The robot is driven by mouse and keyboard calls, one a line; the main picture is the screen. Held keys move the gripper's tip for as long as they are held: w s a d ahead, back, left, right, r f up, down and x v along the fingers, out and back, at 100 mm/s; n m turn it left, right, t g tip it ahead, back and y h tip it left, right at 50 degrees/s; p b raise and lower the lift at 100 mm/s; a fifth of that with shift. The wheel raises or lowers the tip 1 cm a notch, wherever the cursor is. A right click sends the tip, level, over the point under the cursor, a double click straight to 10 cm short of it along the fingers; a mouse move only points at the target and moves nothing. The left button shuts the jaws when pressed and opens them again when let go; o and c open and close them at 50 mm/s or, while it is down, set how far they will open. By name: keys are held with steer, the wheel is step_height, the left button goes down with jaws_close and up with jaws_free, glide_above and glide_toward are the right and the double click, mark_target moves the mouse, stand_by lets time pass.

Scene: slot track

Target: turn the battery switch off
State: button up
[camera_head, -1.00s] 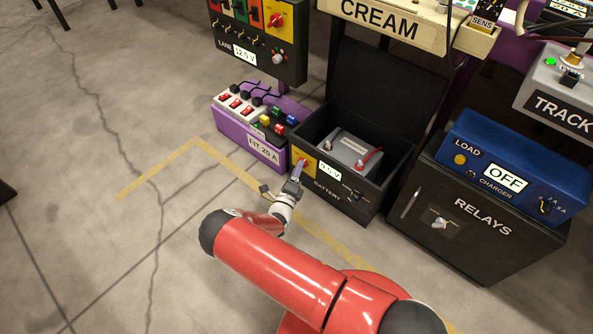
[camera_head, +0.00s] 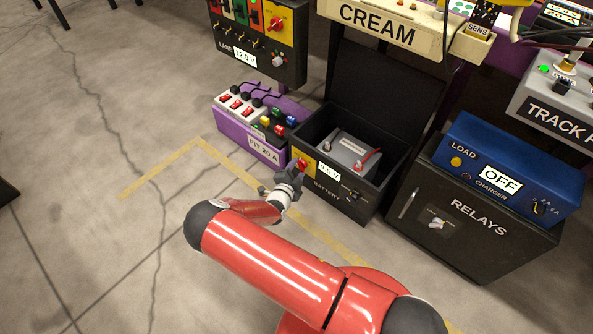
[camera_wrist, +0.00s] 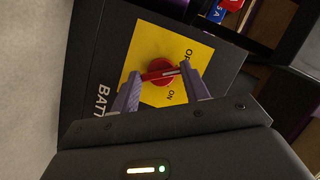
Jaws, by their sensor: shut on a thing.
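The battery switch is a red knob on a yellow plate, on the front of the black battery box (camera_head: 330,197). In the wrist view the red knob (camera_wrist: 160,72) has a bar handle with a white mark at its right end, pointing between the OFF and ON labels on the yellow plate (camera_wrist: 150,40). The knob also shows in the head view (camera_head: 301,164). My gripper (camera_wrist: 163,84) is shut on the knob's handle, one purple finger at each end. In the head view my gripper (camera_head: 291,175) is at the box's left front, its fingertips hard to make out.
A grey battery (camera_head: 347,150) sits in the open box. A purple fuse box (camera_head: 250,143) stands to the left. A black relays cabinet (camera_head: 475,235) with a blue charger (camera_head: 515,170) reading OFF stands to the right. The floor at left is clear.

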steer(key=shift+n+g, duration=0.5)
steer(key=shift+n, duration=0.4)
steer(key=shift+h, duration=0.3)
steer(key=o, duration=1)
steer(key=v, duration=0.7)
steer(key=shift+s+a+r+p, duration=0.1)
steer(key=shift+s+a+p, duration=0.05)
steer(key=shift+s+p, duration=0.25)
